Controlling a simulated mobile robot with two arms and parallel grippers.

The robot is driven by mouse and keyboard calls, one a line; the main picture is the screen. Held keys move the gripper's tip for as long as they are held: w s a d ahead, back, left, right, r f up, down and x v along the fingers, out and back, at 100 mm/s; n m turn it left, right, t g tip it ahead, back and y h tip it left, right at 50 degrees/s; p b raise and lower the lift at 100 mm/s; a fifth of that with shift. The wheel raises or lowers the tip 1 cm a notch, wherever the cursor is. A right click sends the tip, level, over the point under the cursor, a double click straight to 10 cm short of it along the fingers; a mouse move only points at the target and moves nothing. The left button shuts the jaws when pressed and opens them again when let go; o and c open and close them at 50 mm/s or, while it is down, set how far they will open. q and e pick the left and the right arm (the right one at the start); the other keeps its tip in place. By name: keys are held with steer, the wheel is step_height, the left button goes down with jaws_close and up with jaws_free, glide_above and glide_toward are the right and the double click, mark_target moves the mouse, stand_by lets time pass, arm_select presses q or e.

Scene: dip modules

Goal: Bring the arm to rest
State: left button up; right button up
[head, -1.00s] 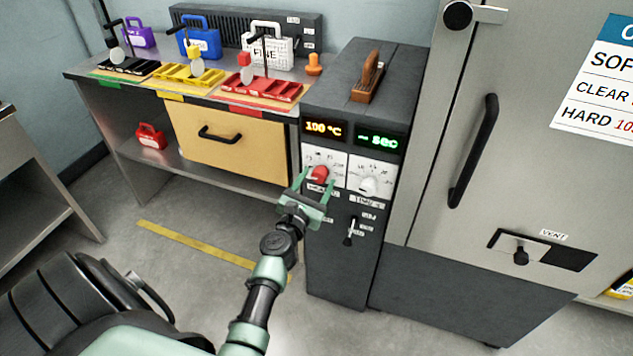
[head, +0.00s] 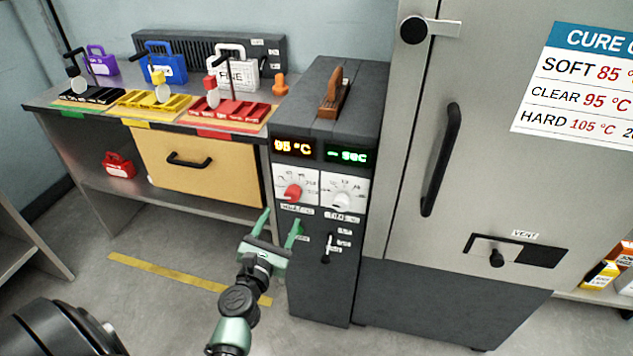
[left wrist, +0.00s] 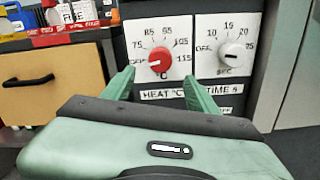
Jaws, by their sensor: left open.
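My left gripper (head: 279,226) is open and empty, in front of the dark control cabinet (head: 318,285) and below its dials. In the left wrist view its two green fingers (left wrist: 160,92) stand apart, with the red heat dial (left wrist: 160,60) above and between them, clear of both. The red dial also shows in the head view (head: 293,192), under a display reading 95 °C (head: 294,147). The white time dial (head: 342,201) is to its right, under a green display (head: 346,156) reading "– sec". My right gripper is not in view.
The oven door (head: 478,115) with its black handle (head: 440,160) stands at right. A bench with a tan drawer (head: 200,165) and coloured trays is at left; a red toolbox (head: 119,165) sits on its lower shelf. The floor (head: 160,240) between is open.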

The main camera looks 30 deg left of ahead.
arm_select(q)
steer(key=shift+f, duration=0.1)
steer(key=s+d+f+m+g+h+p, duration=0.15)
steer(key=s+d+f+m+g, duration=0.3)
steer(key=f, duration=0.55)
steer(key=s+d+f+m+g+h, duration=0.1)
steer(key=s+d+f+m+h, duration=0.15)
steer(key=d+f+m, duration=0.45)
steer(key=s+d+f+m+g+h, duration=0.1)
steer(key=s+d+f+m+g, duration=0.2)
steer(key=f+m, duration=0.75)
steer(key=s+d+f+m+g+p, duration=0.1)
steer(key=s+f+m+g, duration=0.45)
steer(key=s+f, duration=1)
steer(key=s+a+f+m+g, duration=0.2)
steer(key=s+m, duration=0.9)
steer(key=s, duration=0.7)
steer(key=shift+s+a+f+y+p, duration=0.15)
steer(key=shift+a+f+y+p, duration=0.15)
steer(key=shift+a+f+p, duration=0.25)
steer(key=shift+a, duration=0.1)
